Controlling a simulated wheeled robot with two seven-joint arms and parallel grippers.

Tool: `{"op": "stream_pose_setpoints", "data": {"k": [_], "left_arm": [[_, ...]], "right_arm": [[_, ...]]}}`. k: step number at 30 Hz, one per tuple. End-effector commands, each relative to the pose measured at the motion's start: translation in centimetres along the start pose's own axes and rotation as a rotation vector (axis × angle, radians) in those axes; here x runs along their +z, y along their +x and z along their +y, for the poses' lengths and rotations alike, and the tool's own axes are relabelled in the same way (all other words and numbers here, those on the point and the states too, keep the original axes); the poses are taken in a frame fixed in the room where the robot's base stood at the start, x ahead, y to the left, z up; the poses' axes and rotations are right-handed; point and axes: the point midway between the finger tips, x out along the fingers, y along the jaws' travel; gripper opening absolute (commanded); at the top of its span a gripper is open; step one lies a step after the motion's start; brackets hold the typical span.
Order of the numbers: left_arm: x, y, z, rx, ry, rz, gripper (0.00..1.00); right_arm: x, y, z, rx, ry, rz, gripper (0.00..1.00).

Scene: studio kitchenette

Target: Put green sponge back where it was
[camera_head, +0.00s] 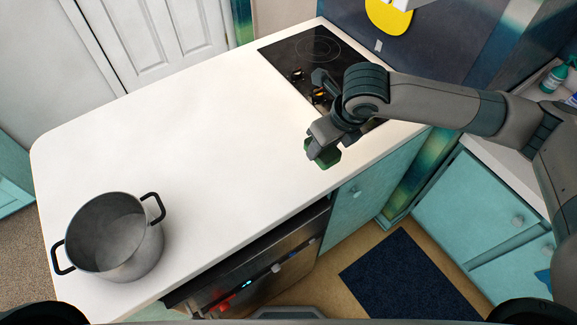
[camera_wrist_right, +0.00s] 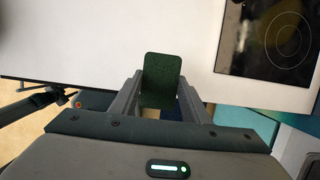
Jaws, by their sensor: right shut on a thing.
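The green sponge (camera_head: 327,156) is at the front edge of the white counter in the head view, below my right gripper (camera_head: 318,143). My right gripper is shut on the sponge. In the right wrist view the sponge (camera_wrist_right: 162,78) sits between the two fingers of my right gripper (camera_wrist_right: 160,98), its far part over the white counter. I cannot tell whether the sponge touches the counter. My left gripper is in neither view.
A grey pot (camera_head: 115,238) with black handles stands at the counter's left end. A black cooktop (camera_head: 300,52) lies at the back right, partly behind my right arm. The middle of the white counter (camera_head: 205,140) is clear. A dark blue mat (camera_head: 410,280) lies on the floor.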

Motion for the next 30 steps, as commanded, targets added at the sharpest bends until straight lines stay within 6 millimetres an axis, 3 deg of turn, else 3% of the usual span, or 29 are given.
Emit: {"op": "stream_pose_setpoints", "data": {"k": [1,3,12,30], "left_arm": [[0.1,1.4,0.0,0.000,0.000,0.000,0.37],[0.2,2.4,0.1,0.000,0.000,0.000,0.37],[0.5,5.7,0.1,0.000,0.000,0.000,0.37],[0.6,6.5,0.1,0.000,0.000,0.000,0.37]], "right_arm": [[0.3,1.5,0.9,0.002,-0.002,-0.001,0.21],[0.9,2.6,2.0,0.003,-0.003,-0.001,0.21],[3.2,6.1,5.6,0.002,-0.001,0.000,0.21],[3.6,7.0,6.3,0.000,0.001,0.000,0.21]]}}
